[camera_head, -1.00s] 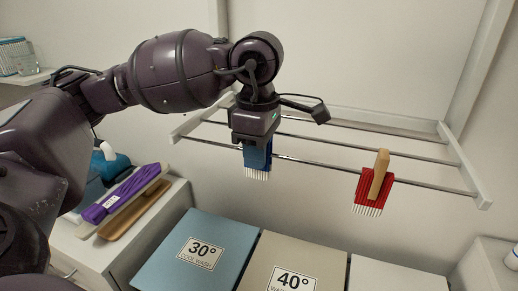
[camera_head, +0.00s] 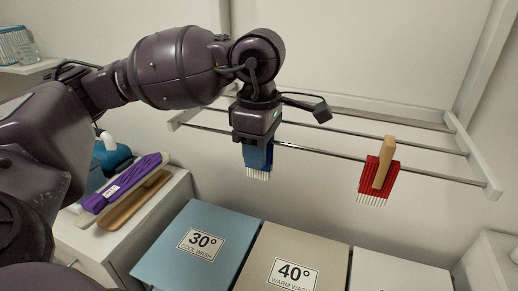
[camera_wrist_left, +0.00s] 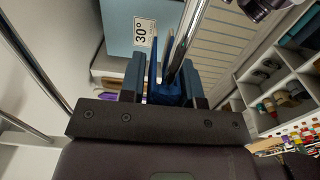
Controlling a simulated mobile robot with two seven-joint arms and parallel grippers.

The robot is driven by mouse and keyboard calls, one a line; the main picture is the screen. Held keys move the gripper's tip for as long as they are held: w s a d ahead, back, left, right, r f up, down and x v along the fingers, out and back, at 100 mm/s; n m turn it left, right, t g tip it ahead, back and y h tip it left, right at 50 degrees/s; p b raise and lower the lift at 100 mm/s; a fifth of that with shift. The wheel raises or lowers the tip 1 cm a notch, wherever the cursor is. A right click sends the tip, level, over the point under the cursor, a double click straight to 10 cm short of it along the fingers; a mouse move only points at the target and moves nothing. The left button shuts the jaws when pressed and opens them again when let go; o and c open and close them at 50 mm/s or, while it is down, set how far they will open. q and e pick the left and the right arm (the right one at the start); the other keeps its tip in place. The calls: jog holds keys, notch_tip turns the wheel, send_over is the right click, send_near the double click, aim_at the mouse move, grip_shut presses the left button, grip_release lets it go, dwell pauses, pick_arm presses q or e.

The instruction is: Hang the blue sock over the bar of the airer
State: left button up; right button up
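The blue sock (camera_head: 258,158) hangs below my left gripper (camera_head: 257,142) at the front bar (camera_head: 330,154) of the airer. The bar (camera_wrist_left: 190,35) runs in toward the sock between the fingers; how far the sock lies over the bar is partly hidden. My right gripper is not in view.
A red item (camera_head: 378,181) with a wooden peg (camera_head: 384,163) hangs on the same bar to the right. Boxes marked 30° (camera_head: 180,270) and 40° (camera_head: 262,265) stand below. A purple item (camera_head: 125,185) lies on the left cabinet. The bar between sock and red item is free.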

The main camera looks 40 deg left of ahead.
pick_arm(q)
jog(key=o, duration=0.3)
notch_tip(320, 180, up, 10)
jog(key=shift+f+p, duration=0.1)
jog(key=shift+p, duration=0.25)
jog(key=shift+r, duration=0.5)
